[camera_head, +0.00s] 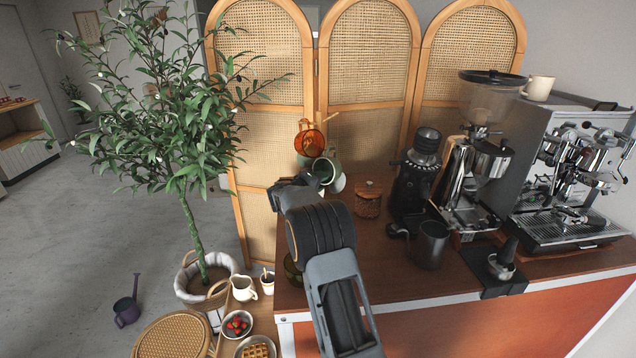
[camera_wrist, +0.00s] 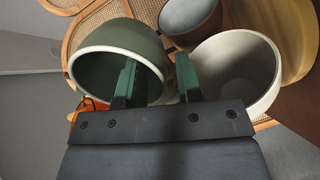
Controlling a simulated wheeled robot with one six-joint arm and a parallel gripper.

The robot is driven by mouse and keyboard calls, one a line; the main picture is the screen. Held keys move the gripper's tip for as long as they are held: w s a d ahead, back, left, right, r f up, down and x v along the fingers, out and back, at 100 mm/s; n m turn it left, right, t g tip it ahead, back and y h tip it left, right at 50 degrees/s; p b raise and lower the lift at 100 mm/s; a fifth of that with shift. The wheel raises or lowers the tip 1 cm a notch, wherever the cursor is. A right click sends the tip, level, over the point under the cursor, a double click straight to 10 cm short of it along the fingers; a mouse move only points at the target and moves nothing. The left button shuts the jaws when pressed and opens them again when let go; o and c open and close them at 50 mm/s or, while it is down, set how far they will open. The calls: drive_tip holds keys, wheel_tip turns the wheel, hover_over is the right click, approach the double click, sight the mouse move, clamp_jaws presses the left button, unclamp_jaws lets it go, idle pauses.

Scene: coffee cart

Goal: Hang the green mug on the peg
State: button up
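The green mug (camera_wrist: 112,42) has a pale rim and a dark green inside; its mouth faces the wrist camera. In the head view, a mug with a dark greenish inside (camera_head: 324,171) sits just beyond my gripper (camera_head: 300,183), at the table's back left corner. In the wrist view, my gripper (camera_wrist: 157,82) has its two fingers apart. One finger reaches into the green mug's mouth and the other lies outside its rim, so the rim lies between them. Contact cannot be seen. A wooden peg (camera_head: 331,117) sticks out above an orange mug (camera_head: 309,143).
A cream mug (camera_wrist: 240,72) is close to the right finger, and a grey-brown mug (camera_wrist: 190,18) lies beyond. A rattan screen (camera_head: 268,130) stands behind; a tree (camera_head: 185,130) is left.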

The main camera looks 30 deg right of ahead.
drive_tip(key=shift+o, duration=0.3)
drive_tip(key=shift+f, duration=0.1)
drive_tip(key=b+v, duration=0.3)
drive_tip(key=v, duration=1.1)
drive_tip(key=s+a+f+y+p, duration=0.1)
drive_tip(key=s+a+y, duration=0.4)
drive_tip(key=s, duration=0.5)
drive_tip(key=s+a+f+g+y+p, duration=0.1)
drive_tip(key=s+a+y, duration=0.4)
drive_tip(key=s, duration=0.5)
drive_tip(key=s+a+f+g+y+p, duration=0.1)
drive_tip(key=s+a+y+p, duration=0.2)
drive_tip(key=s, duration=0.7)
drive_tip(key=shift+s+a+m+y, duration=0.25)
drive_tip(key=shift+a+m+y, duration=0.15)
drive_tip(key=shift+a+y, duration=0.8)
